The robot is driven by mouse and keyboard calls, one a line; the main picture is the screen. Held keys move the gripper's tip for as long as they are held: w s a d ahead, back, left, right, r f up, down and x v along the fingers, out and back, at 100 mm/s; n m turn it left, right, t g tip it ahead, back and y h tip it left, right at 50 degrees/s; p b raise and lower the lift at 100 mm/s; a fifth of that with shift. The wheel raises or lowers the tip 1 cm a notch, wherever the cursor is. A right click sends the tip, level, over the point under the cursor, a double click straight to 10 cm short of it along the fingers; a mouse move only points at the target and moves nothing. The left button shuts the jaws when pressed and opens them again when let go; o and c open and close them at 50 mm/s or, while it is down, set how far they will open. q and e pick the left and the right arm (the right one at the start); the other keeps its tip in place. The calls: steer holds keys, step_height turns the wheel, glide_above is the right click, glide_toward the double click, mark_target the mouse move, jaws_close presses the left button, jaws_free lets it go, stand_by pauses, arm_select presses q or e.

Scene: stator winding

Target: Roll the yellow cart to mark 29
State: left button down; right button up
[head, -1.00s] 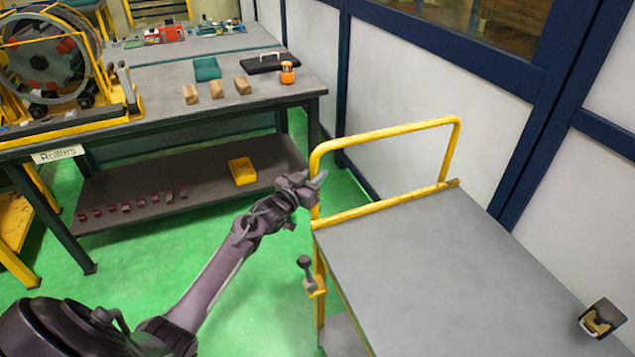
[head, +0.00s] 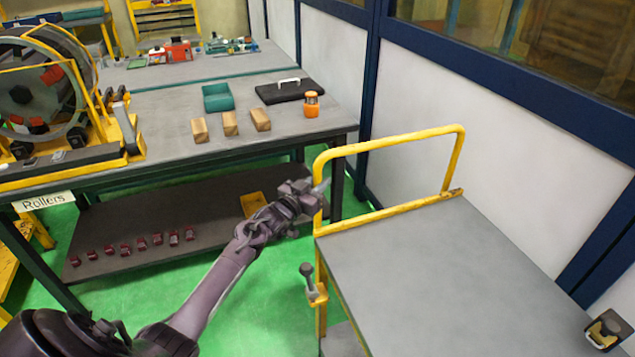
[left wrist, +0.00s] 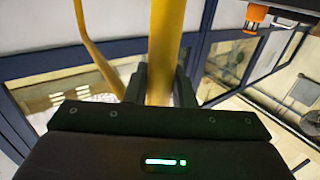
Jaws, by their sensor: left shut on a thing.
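The yellow cart has a grey top (head: 440,265) and a yellow push handle (head: 390,145) at its far end. My left gripper (head: 318,190) is shut on the left upright of that handle. In the left wrist view the yellow upright (left wrist: 166,50) stands between the two dark fingers of my left gripper (left wrist: 160,85). A small lever with a dark knob (head: 308,275) sits on the cart's left side. Mark 29 does not show in either view. My right gripper is not in view.
A workbench (head: 330,120) with wooden blocks (head: 230,123), a teal tray (head: 216,98) and an orange item (head: 312,104) stands ahead left. Its lower shelf (head: 100,215) holds red pieces. A white and blue wall (head: 470,130) runs along the right. Green floor (head: 150,275) shows at left.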

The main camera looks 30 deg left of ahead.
arm_select(q)
steer(key=shift+a, duration=0.25)
steer(key=c, duration=1.3)
jaws_free()
steer(key=shift+w+a+f, duration=0.1)
steer(key=shift+s, duration=0.25)
steer(key=s, duration=0.7)
steer(key=shift+s+a+b, duration=0.15)
steer(key=shift+a+b, duration=0.15)
steer(key=shift+b, duration=0.1)
